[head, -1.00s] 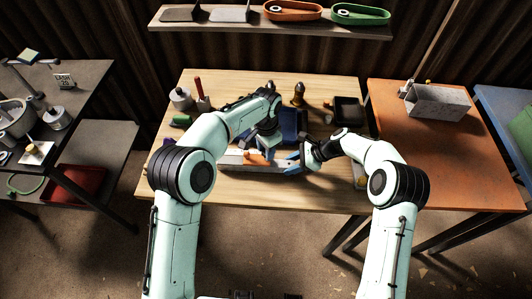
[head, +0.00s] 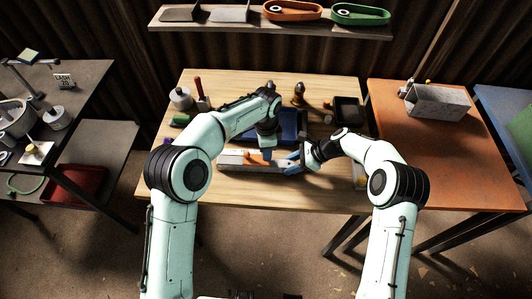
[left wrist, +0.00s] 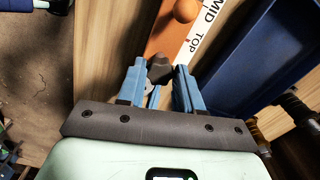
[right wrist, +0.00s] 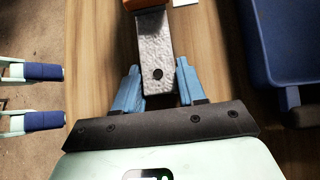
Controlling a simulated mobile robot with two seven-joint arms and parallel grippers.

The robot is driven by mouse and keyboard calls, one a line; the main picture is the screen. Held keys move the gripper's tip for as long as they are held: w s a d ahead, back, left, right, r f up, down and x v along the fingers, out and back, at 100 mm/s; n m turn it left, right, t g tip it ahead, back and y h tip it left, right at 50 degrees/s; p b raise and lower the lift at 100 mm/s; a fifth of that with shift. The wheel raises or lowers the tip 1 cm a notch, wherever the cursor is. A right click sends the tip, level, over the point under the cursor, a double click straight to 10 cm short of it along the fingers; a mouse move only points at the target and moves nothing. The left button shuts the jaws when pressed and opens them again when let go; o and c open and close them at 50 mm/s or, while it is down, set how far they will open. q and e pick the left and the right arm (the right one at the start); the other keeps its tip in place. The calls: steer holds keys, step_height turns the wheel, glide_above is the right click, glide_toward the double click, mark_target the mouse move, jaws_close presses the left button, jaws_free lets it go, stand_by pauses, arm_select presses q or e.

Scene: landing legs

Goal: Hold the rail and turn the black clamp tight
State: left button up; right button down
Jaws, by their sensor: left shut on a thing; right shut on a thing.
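The rail is a grey speckled bar (head: 235,167) with an orange part (head: 254,158) on it, lying on the wooden table. In the right wrist view the rail's end (right wrist: 157,50) has a dark round spot and sits between the blue fingers of my right gripper (right wrist: 158,92), shut on it. In the left wrist view the black clamp (left wrist: 159,70) is between the fingertips of my left gripper (left wrist: 160,84), shut on it. Beside the clamp are an orange strip with a round orange knob (left wrist: 186,10) and a white label reading MID and TOP (left wrist: 197,38). The clamp's underside is hidden.
A blue tray (right wrist: 284,75) lies close beside the rail and also shows in the left wrist view (left wrist: 262,62). A black tray (head: 349,112) and a brown upright object (head: 298,92) stand farther back. The table's front is clear.

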arm_select(q)
steer(key=m, duration=0.4)
stand_by(0.3)
steer(key=m, duration=0.2)
steer(key=shift+m, duration=1)
steer(key=shift+m, duration=1)
steer(key=shift+d+m, duration=0.1)
steer(key=shift+m, duration=0.9)
